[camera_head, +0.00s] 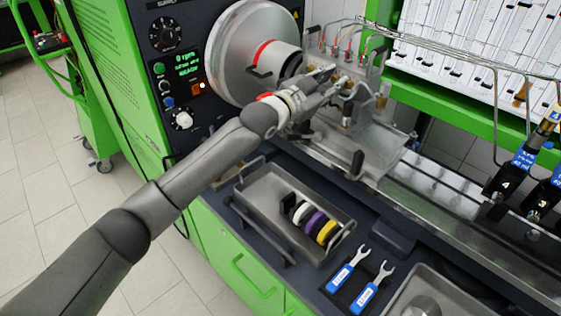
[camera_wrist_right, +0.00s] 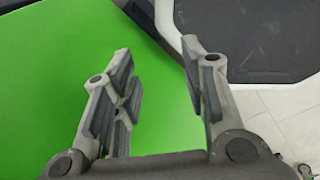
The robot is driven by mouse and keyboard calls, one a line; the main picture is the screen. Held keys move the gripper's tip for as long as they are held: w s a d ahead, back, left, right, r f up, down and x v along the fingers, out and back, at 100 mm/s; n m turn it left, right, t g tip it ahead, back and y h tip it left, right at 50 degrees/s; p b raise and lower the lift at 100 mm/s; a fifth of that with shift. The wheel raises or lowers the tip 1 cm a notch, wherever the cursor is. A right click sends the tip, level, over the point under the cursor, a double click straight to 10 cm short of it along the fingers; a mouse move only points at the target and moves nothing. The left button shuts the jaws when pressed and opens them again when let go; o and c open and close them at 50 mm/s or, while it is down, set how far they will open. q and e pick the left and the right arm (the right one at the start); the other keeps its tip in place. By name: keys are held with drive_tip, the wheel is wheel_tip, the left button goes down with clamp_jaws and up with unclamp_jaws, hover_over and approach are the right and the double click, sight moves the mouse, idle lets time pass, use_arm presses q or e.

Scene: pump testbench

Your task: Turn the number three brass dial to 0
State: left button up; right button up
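My left arm reaches in from the left, and my left gripper (camera_head: 326,83) is at the metal pump assembly (camera_head: 352,100), right of the big round chuck. Small brass-coloured parts (camera_head: 347,82) show beside its fingertips. The fingers overlap these parts, so I cannot tell whether they touch or grip one. No dial number or scale is readable there, so I cannot pick out dial three or its setting. My right gripper (camera_wrist_right: 160,70) shows in the right wrist view, with its fingers wide apart and nothing between them.
A steel tray (camera_head: 262,207) with coloured rings and two blue-handled wrenches (camera_head: 356,283) lie on the bench front. Black blocks marked 4 (camera_head: 507,184) and 3 (camera_head: 541,203) stand at the right. A green panel (camera_wrist_right: 50,90) is behind my right gripper.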

use_arm(q)
drive_tip(key=shift+r+n, duration=0.1)
drive_tip(key=shift+n, duration=0.5)
drive_tip(key=n+p, duration=0.4)
drive_tip(key=n, duration=0.1)
drive_tip(key=shift+r, duration=0.2)
drive_tip(key=f+b+v, duration=0.1)
drive_tip(key=b+v, duration=0.1)
drive_tip(key=v, duration=0.9)
drive_tip(key=s+a+f+n+g+y, duration=0.1)
drive_tip(key=s+a+f+y, duration=0.1)
drive_tip(key=f, duration=0.4)
drive_tip(key=s+a+f+n+g+y, duration=0.1)
drive_tip(key=s+a+f, duration=0.2)
drive_tip(key=f, duration=0.4)
drive_tip(key=s+a+f+n+y, duration=0.1)
drive_tip(key=s+a+f+y, duration=0.1)
drive_tip(key=s+f, duration=0.3)
wheel_tip(320, 180, down, 2)
drive_tip(key=shift+a+f+g+y, duration=0.2)
drive_tip(key=shift+g+y, duration=0.1)
drive_tip(key=shift+g, duration=0.1)
